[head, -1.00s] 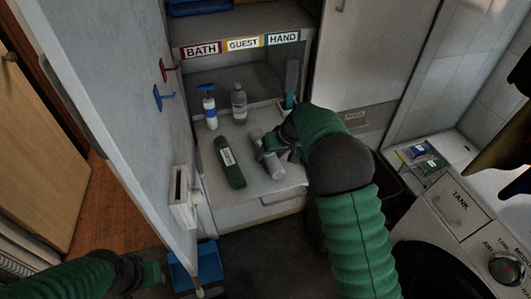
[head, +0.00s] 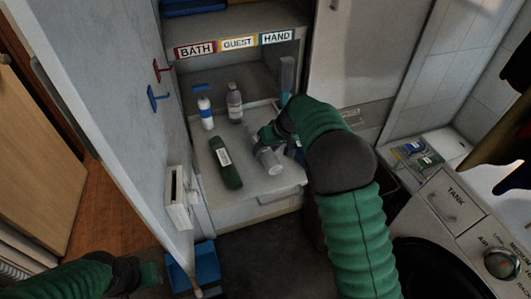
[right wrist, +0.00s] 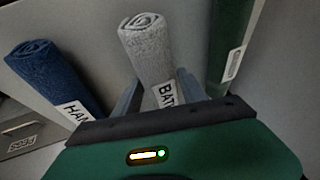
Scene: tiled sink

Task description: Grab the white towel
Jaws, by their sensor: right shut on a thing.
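The white towel (head: 268,160) is a rolled, light grey-white cylinder above or on the pull-out shelf in the head view. In the right wrist view the white towel (right wrist: 148,48) stands out between the fingers, its BATH label partly hidden. My right gripper (head: 264,141) is shut on its near end in the right wrist view; whether the towel is clear of the shelf I cannot tell. My left gripper (head: 149,275) is low at the left, away from the towel; its jaws are too dark to read.
A rolled green towel (head: 226,165) lies left of the white one. A rolled blue towel (right wrist: 52,75) with a HAN... label is on the other side. Bottles (head: 235,103) stand behind on the shelf. The open cabinet door (head: 120,110) bounds the left; a washing machine (head: 445,205) stands right.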

